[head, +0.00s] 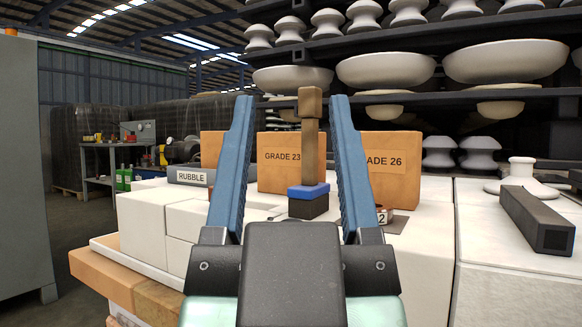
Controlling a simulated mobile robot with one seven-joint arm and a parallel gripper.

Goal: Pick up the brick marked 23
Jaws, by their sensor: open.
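The orange-brown brick marked GRADE 23 (276,178) stands upright on the white blocks, seen between my fingers. A wooden-handled tool with a blue and black foot (309,189) stands in front of it and covers its right part. My gripper (290,98) is open, with its two blue fingers pointing away from me and spread apart. Nothing is held between them, and the brick appears beyond the gripper. A similar brick marked 26 (395,172) stands to the right, its left part hidden by my right finger. Another orange-brown block (212,146) shows left of my left finger.
A dark piece labelled RUBBLE (182,176) lies at left. A small item marked 2 (383,216) sits by my right finger. A dark bar (537,222) lies on white blocks at right. Shelves of insulators (400,70) stand behind.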

